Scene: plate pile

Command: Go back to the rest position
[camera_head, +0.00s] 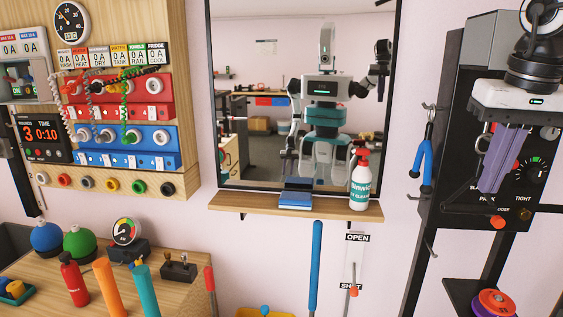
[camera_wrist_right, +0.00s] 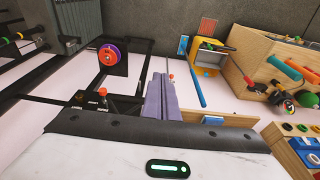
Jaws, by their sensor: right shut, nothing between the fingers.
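My right gripper (camera_head: 488,188) is raised at the right side of the head view, in front of the dark panel. Its two purple fingers are closed together and hold nothing. In the right wrist view the closed fingers (camera_wrist_right: 159,98) point away from the camera, with free air around them. My left gripper does not show directly in either view. The wall mirror (camera_head: 265,130) reflects my body, with one arm raised at the right of the reflection.
A shelf (camera_head: 240,204) under the mirror holds a spray bottle (camera_head: 360,185) and a blue cloth (camera_head: 295,200).

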